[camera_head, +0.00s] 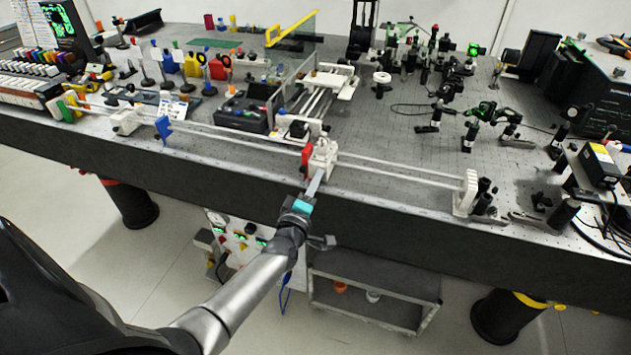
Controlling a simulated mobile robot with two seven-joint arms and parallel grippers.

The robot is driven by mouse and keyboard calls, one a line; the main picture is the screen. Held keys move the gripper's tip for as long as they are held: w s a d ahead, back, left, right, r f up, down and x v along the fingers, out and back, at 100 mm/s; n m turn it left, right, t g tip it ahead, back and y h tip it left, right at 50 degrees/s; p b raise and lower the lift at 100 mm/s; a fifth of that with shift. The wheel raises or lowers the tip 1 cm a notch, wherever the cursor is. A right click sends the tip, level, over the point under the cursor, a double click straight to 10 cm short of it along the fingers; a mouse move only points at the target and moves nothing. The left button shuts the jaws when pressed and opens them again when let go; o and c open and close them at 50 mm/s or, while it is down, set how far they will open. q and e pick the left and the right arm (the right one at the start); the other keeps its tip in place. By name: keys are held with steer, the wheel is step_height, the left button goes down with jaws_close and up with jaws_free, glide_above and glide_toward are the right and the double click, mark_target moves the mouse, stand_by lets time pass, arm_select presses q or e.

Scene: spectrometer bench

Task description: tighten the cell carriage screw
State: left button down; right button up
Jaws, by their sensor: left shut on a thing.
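A long two-rod rail (400,168) runs along the front of the bench. A white carriage (324,156) sits on it near the middle, with a red piece (306,156) at its left side. My left gripper (315,184) reaches up from below, its fingertips at the front of this carriage. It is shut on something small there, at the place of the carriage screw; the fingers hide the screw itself. Another white carriage (126,121) sits further left on the rail, with a blue piece (163,129) to its right. My right gripper is not in view.
A white end block (465,193) closes the rail at the right. A dark grey box (242,114) and a slide assembly (325,85) stand behind the rail. Black optics mounts (490,115) fill the right rear. A cart (375,290) stands below the bench.

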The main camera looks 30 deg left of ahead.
arm_select(q)
steer(key=shift+f, duration=0.1)
steer(key=c, duration=1.1)
jaws_free()
steer(key=p+v, duration=0.1)
steer(key=v, duration=1.4)
steer(key=shift+s+p, duration=0.2)
steer(key=shift+p, duration=0.15)
